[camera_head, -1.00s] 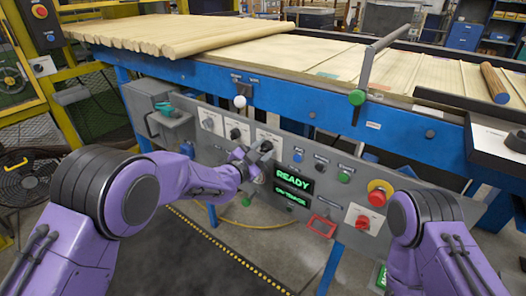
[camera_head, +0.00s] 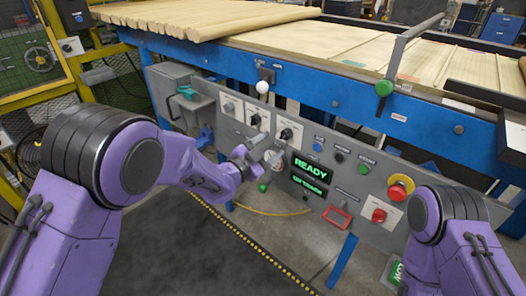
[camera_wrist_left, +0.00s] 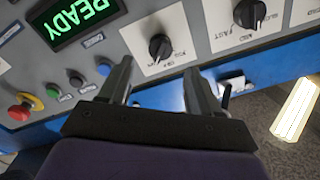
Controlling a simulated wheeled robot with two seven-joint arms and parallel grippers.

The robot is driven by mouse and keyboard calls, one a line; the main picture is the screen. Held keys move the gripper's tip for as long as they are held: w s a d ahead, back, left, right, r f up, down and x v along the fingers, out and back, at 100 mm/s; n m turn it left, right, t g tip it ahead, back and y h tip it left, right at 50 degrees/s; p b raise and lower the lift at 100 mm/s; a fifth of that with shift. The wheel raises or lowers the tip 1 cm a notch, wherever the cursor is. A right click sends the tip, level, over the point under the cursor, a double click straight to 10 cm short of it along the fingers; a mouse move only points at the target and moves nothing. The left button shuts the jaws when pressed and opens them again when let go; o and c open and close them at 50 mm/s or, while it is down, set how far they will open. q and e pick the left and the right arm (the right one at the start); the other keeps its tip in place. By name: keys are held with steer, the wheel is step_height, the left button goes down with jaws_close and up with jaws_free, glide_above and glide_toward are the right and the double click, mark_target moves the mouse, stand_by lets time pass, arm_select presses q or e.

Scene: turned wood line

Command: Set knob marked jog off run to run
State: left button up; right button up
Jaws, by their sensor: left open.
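The black selector knob (camera_head: 286,134) sits on a white plate on the grey control panel, the nearest of three such knobs to the green READY display. It also shows in the left wrist view (camera_wrist_left: 160,47), on a plate whose small lettering looks like OFF in the middle; which mark the knob points to I cannot tell. My left gripper (camera_head: 265,148) is open and empty at the panel, slightly left of and below this knob. In the left wrist view its two fingers (camera_wrist_left: 157,72) stand either side of the knob's lower side, apparently short of it. My right gripper is out of view.
A neighbouring knob (camera_wrist_left: 249,14) has SLOW, MID, FAST style marks. The READY display (camera_head: 309,166), push buttons (camera_head: 340,157) and a red emergency button (camera_head: 400,187) lie to the right. A white ball-ended lever (camera_head: 262,87) sticks out above. The blue frame (camera_head: 330,98) runs over the panel.

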arm_select(q)
steer(key=v, duration=0.4)
